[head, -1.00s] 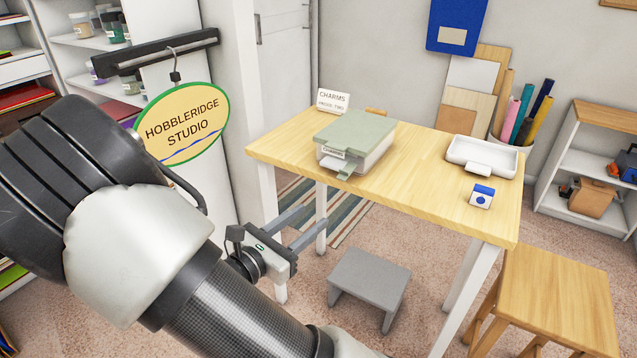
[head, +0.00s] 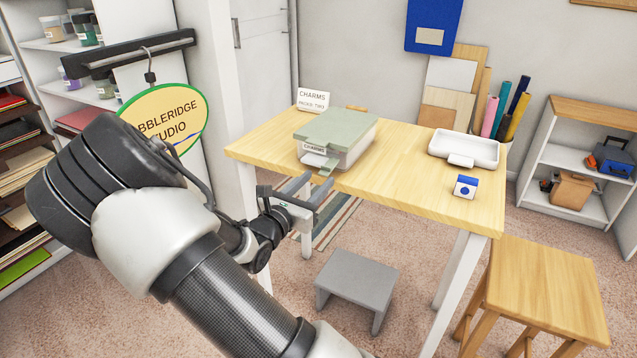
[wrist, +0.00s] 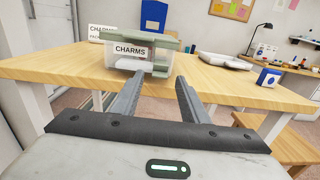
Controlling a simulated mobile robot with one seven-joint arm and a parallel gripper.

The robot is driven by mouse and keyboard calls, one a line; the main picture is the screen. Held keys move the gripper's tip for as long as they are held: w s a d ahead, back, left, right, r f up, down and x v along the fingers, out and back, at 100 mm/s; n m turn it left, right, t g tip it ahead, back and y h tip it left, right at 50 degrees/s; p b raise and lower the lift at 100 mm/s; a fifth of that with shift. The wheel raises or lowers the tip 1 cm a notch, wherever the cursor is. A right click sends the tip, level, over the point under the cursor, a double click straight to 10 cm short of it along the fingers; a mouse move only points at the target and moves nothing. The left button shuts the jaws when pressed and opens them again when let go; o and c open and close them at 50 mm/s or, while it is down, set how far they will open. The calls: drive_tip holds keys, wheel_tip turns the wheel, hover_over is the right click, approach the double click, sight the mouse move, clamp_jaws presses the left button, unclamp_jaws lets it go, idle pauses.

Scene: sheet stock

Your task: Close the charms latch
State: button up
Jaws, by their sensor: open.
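The charms box (head: 352,150) is a pale clear box with a sage-green lid (head: 340,128) lying down on it, near the table's front left edge. Its front bears a CHARMS label (wrist: 130,50). A white ledge (wrist: 136,66) sits below the label. My gripper (head: 311,186) is open and empty, in front of the table edge and short of the box, fingers pointing toward it.
A CHARMS sign (head: 312,98) stands behind the box. A white tray (head: 464,150) and a small blue-and-white box (head: 465,187) are on the right of the wooden table (head: 400,185). A grey step stool (head: 357,285) and wooden stool (head: 545,285) stand on the floor.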

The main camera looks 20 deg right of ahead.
drive_tip(key=shift+x, duration=1.05)
